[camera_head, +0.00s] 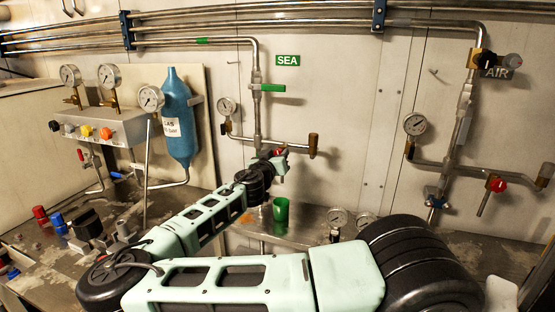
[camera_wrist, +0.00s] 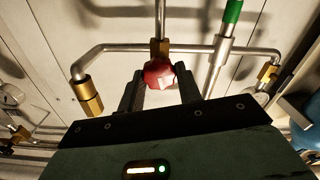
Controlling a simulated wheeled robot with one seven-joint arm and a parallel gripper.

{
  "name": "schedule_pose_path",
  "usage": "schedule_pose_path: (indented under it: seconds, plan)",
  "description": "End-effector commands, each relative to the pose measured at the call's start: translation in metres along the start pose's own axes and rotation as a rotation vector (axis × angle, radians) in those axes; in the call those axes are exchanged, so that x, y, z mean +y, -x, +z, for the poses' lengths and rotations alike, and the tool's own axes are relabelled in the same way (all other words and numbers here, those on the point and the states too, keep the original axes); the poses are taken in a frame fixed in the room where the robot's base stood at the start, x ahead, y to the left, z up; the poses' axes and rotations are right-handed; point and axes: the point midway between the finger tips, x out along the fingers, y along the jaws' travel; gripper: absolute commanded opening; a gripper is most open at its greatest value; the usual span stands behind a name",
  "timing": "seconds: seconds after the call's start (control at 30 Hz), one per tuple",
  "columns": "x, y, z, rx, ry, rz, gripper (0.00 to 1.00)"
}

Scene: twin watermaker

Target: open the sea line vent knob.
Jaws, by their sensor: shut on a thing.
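The red vent knob (camera_wrist: 158,73) sits on a brass fitting of the sea line, between the two dark fingers of my gripper (camera_wrist: 160,84) in the wrist view. The fingers are closed on its sides. In the head view my gripper (camera_head: 276,160) reaches the sea line below the green SEA sign (camera_head: 288,60), and only a bit of red shows there. The knob's turn angle cannot be told.
A green lever (camera_head: 272,88) is on the sea pipe above, with a gauge (camera_head: 227,106) to its left and a brass end (camera_head: 313,145) to the right. A blue cylinder (camera_head: 180,120) hangs left. The air line has another red knob (camera_head: 497,185).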

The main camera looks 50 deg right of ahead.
Motion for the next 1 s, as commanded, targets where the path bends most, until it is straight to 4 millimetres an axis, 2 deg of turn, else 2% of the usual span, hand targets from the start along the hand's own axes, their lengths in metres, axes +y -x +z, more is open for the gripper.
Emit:
schedule_pose_path:
  seconds: [1.0]
  plan:
    - [-0.0037, 0.0003, 0.0013, 0.001, 0.967, -0.001, 0.12]
